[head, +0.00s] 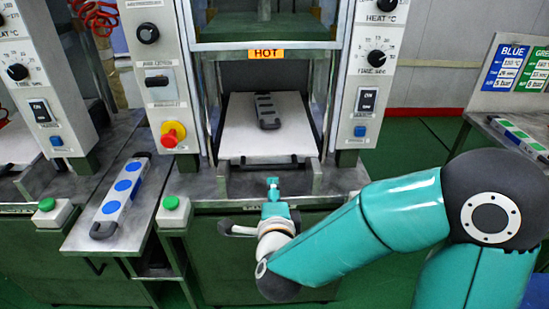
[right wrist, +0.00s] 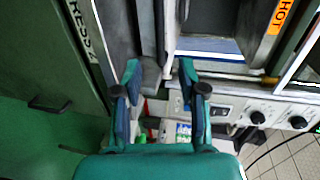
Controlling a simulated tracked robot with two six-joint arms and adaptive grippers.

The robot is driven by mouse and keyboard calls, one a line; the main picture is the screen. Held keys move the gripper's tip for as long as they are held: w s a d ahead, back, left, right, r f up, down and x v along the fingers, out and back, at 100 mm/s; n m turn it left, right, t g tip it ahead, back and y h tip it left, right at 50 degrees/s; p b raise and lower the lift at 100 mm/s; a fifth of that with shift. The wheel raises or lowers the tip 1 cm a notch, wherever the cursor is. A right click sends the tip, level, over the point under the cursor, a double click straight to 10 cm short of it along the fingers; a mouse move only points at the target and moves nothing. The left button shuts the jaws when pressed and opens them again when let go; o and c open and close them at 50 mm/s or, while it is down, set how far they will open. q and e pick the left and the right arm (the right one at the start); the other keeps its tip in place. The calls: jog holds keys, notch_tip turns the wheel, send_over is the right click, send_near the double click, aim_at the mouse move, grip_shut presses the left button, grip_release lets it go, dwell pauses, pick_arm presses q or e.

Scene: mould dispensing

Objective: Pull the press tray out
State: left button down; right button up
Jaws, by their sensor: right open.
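The press tray (head: 238,140) is a flat pale plate inside the open press under the orange HOT label. A dark handle bar (head: 262,162) runs along its front edge. A dark grey mould (head: 267,110) lies on the tray. My right gripper (head: 272,184) is just in front of and below the handle, apart from it in the head view. In the right wrist view its two fingers (right wrist: 160,68) are spread. A grey metal part shows between and beyond the fingertips; I cannot tell whether it is the handle. My left gripper is not in view.
A mould with blue discs (head: 123,190) lies on the metal side table to the left. Control columns stand on both sides of the press opening. Green floor shows at the right.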

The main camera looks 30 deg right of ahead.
aim_at(271, 169)
pick_arm(q)
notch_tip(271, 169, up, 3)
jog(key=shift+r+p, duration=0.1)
jog(key=shift+p, duration=0.85)
pick_arm(e)
jog(key=x, duration=1.3)
grip_shut()
jog(key=shift+f, duration=0.1)
